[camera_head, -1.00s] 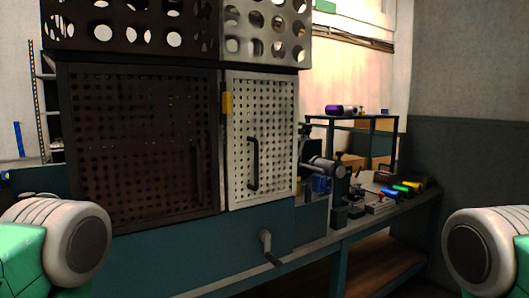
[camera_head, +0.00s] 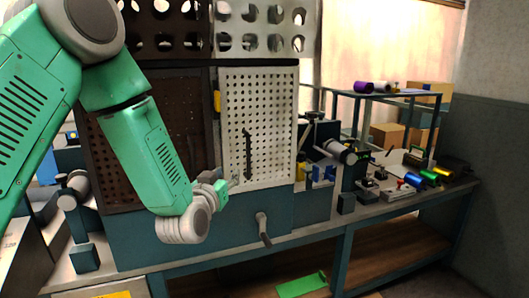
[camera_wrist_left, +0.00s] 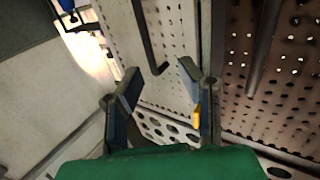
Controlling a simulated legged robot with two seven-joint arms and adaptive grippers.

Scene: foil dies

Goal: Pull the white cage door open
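The white cage door (camera_head: 275,118) is a perforated panel that looks closed in its frame. Its black bar handle (camera_head: 248,150) stands upright on the door. My left gripper (camera_head: 226,188) is low in front of the door, just left of the handle's lower end. In the left wrist view the white door (camera_wrist_left: 178,30) and black handle (camera_wrist_left: 147,40) also show. There my left gripper (camera_wrist_left: 160,76) is open, its fingers apart, with the handle's end appearing between the fingertips. Contact or depth cannot be told. My right gripper is not in view.
A dark perforated door (camera_head: 190,110) is left of the white one, with a yellow piece (camera_head: 216,104) between them. A crank (camera_head: 263,230) sticks out below. A workbench (camera_head: 400,210) with vises and coloured cylinders extends right.

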